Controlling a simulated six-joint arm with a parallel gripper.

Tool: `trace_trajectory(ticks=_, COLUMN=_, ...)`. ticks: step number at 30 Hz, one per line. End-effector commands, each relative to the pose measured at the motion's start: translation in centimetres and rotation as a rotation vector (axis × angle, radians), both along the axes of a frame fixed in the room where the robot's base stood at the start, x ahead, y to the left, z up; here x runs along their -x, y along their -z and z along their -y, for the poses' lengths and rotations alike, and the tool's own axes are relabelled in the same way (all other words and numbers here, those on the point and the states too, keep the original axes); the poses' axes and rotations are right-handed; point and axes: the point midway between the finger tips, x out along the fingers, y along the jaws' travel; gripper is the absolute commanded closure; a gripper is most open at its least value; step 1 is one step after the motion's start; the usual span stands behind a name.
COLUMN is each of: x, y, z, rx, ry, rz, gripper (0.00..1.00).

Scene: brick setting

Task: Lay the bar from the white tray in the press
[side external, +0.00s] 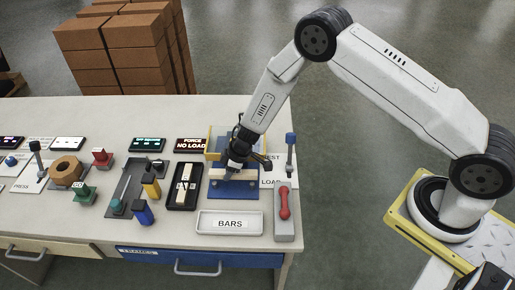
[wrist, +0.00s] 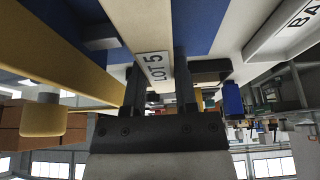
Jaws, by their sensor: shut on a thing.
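My gripper (side external: 236,166) is over the blue press (side external: 236,191) with the yellow frame, at the right end of the bench. It is shut on a pale bar (wrist: 143,28) with a "LOT 5" label, seen between its two fingers in the wrist view. In the side view the bar (side external: 220,173) lies crosswise over the blue base, partly hidden by my gripper. I cannot tell whether it touches the supports. The white tray (side external: 203,224), marked "BARS", stands in front of the press, and no bar shows in it. The tray's edge also shows in the wrist view (wrist: 262,38).
A red-handled device (side external: 284,208) stands right of the tray and a blue-knobbed lever (side external: 290,150) behind it. A black tray (side external: 174,203) with a pale piece lies left of the press. A "NO LOAD" display (side external: 191,145) is behind. Blue (side external: 143,215) and yellow (side external: 151,187) blocks stand further left.

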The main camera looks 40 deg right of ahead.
Motion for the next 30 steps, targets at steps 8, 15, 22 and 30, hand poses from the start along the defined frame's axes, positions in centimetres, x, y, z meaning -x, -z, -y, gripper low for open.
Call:
trace_trajectory(ticks=8, x=0.0, y=0.6, z=0.0, rx=-0.001, ry=0.002, rz=-0.001, gripper=1.00)
trace_trajectory(ticks=15, x=0.0, y=1.1, z=0.0, rx=0.000, ry=0.000, rz=0.000, gripper=1.00)
trace_trajectory(ticks=22, x=0.0, y=1.2, z=0.0, rx=0.000, ry=0.001, rz=0.000, gripper=0.48)
trace_trajectory(ticks=30, x=0.0, y=1.2, z=0.0, rx=0.000, ry=0.000, rz=0.000, gripper=0.29)
